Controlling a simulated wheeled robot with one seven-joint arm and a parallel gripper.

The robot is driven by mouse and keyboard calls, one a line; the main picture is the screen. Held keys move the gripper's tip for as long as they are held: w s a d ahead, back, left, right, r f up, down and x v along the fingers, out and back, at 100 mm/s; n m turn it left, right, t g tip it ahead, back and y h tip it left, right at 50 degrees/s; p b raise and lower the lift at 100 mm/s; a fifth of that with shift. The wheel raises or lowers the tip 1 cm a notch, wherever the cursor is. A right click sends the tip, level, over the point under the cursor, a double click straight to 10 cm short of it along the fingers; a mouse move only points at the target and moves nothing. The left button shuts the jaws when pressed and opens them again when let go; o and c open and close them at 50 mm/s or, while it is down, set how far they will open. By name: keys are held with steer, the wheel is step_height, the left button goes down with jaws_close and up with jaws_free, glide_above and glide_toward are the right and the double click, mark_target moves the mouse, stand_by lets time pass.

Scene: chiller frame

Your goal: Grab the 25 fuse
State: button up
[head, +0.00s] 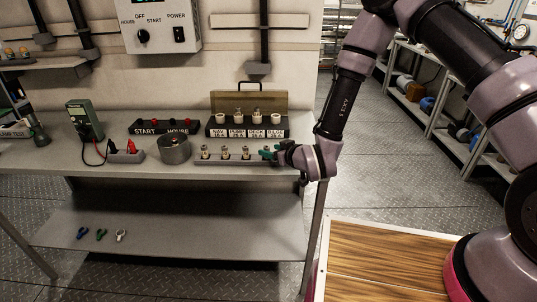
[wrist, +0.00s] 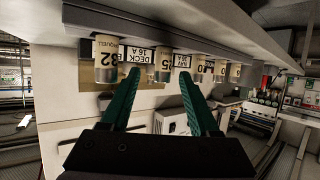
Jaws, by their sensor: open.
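In the head view a row of several small fuses (head: 225,153) stands upright in a grey strip (head: 232,160) near the front right of the bench. My gripper (head: 267,152) is at the right end of this strip, its green fingers pointing left. In the wrist view my gripper (wrist: 159,75) is open with nothing between its fingers. Beyond the gap between the fingertips is a pale fuse (wrist: 162,62) whose label seems to end in 5. A larger fuse marked 32 (wrist: 105,58) is to its left. Smaller fuses (wrist: 200,70) are to the right, with labels hard to read.
Behind the strip is a black fuse block (head: 247,132) with pale caps, labels and a raised lid (head: 249,101). A round grey container (head: 174,149) stands left of the strip. A green meter (head: 84,119) is further left. Colored clips (head: 101,234) lie on the lower shelf.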

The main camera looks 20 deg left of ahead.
steer(key=shift+x, duration=3.05)
steer(key=shift+a+r, duration=0.15)
jaws_close()
